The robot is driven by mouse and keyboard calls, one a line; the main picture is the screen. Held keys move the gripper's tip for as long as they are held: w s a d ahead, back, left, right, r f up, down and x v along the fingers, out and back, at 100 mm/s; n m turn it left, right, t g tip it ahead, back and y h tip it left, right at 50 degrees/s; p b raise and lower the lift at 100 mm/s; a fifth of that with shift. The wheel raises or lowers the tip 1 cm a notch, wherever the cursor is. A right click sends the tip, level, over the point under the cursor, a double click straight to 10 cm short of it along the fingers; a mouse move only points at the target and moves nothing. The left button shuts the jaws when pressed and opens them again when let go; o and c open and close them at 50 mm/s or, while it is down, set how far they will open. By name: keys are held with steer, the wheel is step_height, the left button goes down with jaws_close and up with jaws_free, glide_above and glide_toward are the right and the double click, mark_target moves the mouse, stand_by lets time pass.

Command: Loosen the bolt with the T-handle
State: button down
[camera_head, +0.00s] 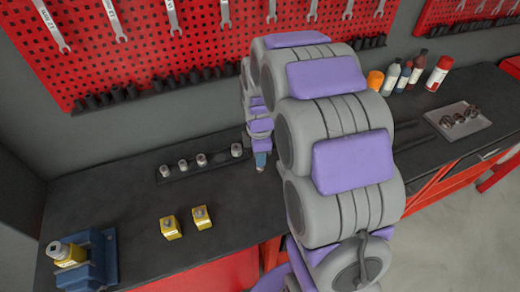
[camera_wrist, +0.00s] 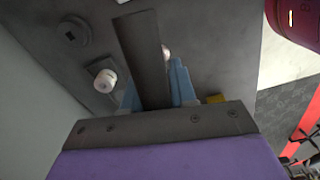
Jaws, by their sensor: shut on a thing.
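My gripper (camera_head: 260,160) is low over the dark bench, just right of the socket rack. It is shut on a small pale-ended piece (camera_wrist: 166,52), which shows between the blue fingertips in the wrist view. The dark bar in front hides most of this piece, so I cannot tell whether it is the T-handle. At the far left, a blue vise (camera_head: 103,262) holds a yellow block (camera_head: 70,262) with a grey bolt (camera_head: 62,249) on top. Two more yellow blocks with bolts, a left one (camera_head: 171,228) and a right one (camera_head: 201,218), stand on the bench.
The dark rack (camera_head: 210,166) bears several pale sockets; one socket (camera_wrist: 105,80) shows close in the wrist view. Bottles (camera_head: 405,75) and a tray (camera_head: 462,125) are at right. A red pegboard (camera_head: 200,50) hangs behind.

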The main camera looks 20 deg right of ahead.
step_height(320, 180, up, 19)
steer(key=p, duration=0.7)
steer(key=shift+f+p, duration=0.2)
steer(key=shift+p, duration=0.2)
